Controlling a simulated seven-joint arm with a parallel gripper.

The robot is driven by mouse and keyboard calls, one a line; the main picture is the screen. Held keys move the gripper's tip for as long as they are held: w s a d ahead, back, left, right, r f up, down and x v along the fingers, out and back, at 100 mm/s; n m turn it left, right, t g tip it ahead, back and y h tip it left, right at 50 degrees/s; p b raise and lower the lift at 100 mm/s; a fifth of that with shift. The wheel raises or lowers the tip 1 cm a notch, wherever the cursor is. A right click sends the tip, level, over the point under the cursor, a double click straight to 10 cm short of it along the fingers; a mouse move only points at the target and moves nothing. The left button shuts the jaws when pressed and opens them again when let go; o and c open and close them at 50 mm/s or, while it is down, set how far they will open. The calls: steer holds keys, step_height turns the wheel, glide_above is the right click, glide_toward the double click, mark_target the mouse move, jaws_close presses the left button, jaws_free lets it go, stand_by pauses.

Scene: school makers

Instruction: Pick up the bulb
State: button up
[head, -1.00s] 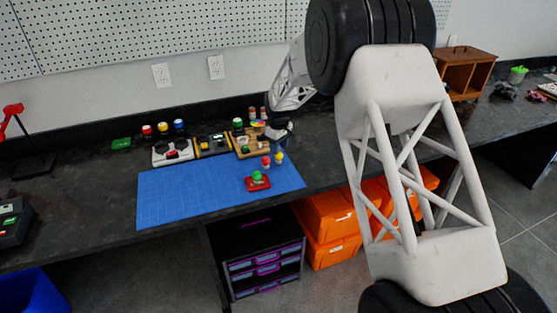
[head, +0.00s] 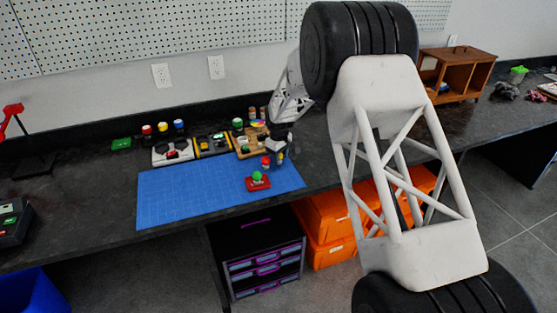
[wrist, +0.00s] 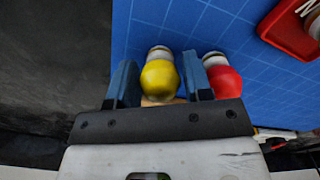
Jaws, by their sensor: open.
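A yellow bulb (wrist: 160,78) with a pale metal base lies on the blue mat (wrist: 140,30), between the two blue fingers of my open gripper (wrist: 157,68) in the wrist view. I cannot tell whether the fingers touch it. A red bulb (wrist: 222,78) sits just outside the right finger. In the head view my gripper (head: 280,155) is low over the mat's back right corner and mostly hides the yellow bulb. The red bulb (head: 265,161) shows beside it.
A red holder (head: 259,184) with a green bulb (head: 257,176) stands on the mat in front. Behind the mat are a white device (head: 172,152), a black and yellow one (head: 212,145) and several coloured pieces. The mat's left (head: 185,200) is clear.

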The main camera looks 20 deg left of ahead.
steer(key=shift+c, duration=0.4)
steer(key=c, duration=0.5)
steer(key=shift+r, duration=0.8)
step_height(320, 180, up, 2)
steer(key=shift+r, duration=0.1)
steer(key=s+d, duration=0.3)
steer(key=s, duration=0.1)
steer(key=s+d, duration=0.3)
steer(key=s, duration=0.1)
steer(key=s+d+r, duration=0.1)
steer(key=s+d, duration=0.2)
steer(key=s, duration=0.2)
steer(key=shift+d, duration=0.15)
steer(key=shift+r, duration=0.1)
